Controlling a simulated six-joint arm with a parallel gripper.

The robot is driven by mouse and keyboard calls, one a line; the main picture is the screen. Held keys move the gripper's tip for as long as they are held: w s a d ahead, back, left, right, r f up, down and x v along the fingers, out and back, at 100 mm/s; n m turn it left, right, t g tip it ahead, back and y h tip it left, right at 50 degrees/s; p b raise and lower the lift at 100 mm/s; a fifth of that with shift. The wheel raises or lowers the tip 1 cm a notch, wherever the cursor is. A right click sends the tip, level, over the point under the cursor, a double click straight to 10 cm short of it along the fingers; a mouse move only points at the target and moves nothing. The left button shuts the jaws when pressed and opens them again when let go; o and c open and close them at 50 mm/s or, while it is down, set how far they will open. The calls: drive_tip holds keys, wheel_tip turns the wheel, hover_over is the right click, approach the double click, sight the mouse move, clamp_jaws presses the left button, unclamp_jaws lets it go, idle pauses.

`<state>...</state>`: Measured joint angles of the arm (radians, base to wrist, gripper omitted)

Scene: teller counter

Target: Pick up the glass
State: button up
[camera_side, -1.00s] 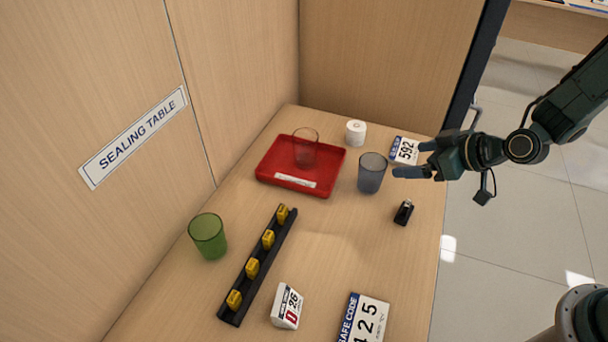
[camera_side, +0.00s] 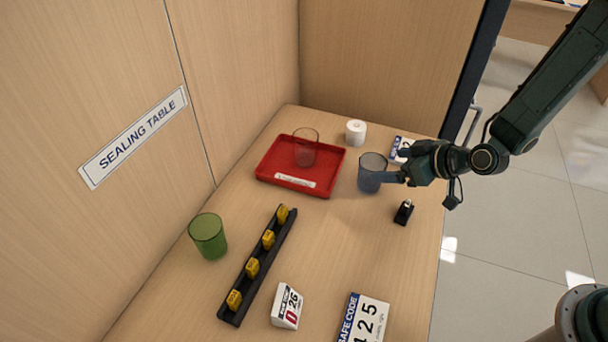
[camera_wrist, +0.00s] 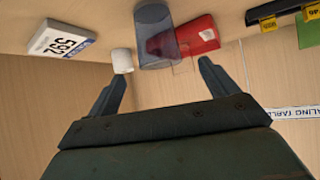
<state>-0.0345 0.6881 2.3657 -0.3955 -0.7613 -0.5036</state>
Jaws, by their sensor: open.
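A blue-grey glass (camera_side: 370,174) stands upright on the counter, just right of the red tray. It also shows in the wrist view (camera_wrist: 155,38), ahead of my fingers and roughly between their lines. My gripper (camera_side: 396,167) is open and empty at the right side of this glass; one fingertip overlaps its edge in the side view, and I cannot tell whether it touches. Both fingers show apart in the wrist view (camera_wrist: 160,85). A clear glass (camera_side: 306,148) stands in the red tray (camera_side: 328,172). A green glass (camera_side: 208,238) stands at the left.
A black rack (camera_side: 240,295) with yellow pieces and two number cards (camera_side: 287,306) are nearer. Wood panels bound the left and back.

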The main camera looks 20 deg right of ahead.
sight(367, 165)
drive_tip(key=shift+x, duration=1.8)
drive_tip(key=shift+a+f, duration=0.1)
drive_tip(key=shift+x, duration=2.5)
drive_tip(key=c, duration=1.2)
wheel_tip(367, 165, up, 20)
drive_tip(key=shift+r, duration=0.1)
